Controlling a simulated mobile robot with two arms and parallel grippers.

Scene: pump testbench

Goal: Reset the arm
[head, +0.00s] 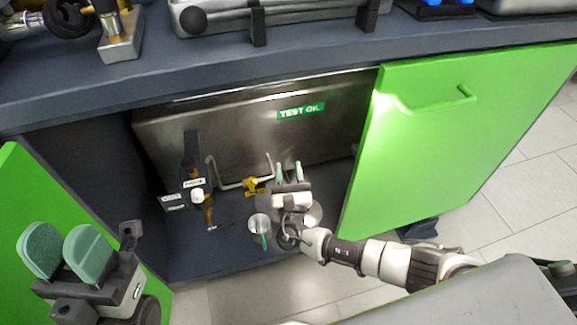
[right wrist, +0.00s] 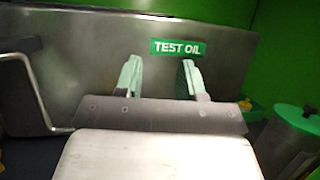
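My right gripper (head: 288,172) reaches into the open cabinet under the bench, in front of the metal tank (head: 345,120) with the green TEST OIL label (head: 301,111). Its two green fingers stand apart with nothing between them; they also show in the right wrist view (right wrist: 160,78), with the tank wall behind and the label (right wrist: 178,47) just above and between the fingertips. My left gripper (head: 64,250) is at the lower left of the head view, by the left green door. Its two green pads stand a little apart, with nothing seen between them.
The right green door (head: 450,125) stands open close to my right arm. A yellow valve (head: 251,184), a bent pipe (head: 232,185) and a labelled black fitting (head: 194,180) are left of my right gripper. A metal container with green lid (right wrist: 296,120) stands at right in the wrist view.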

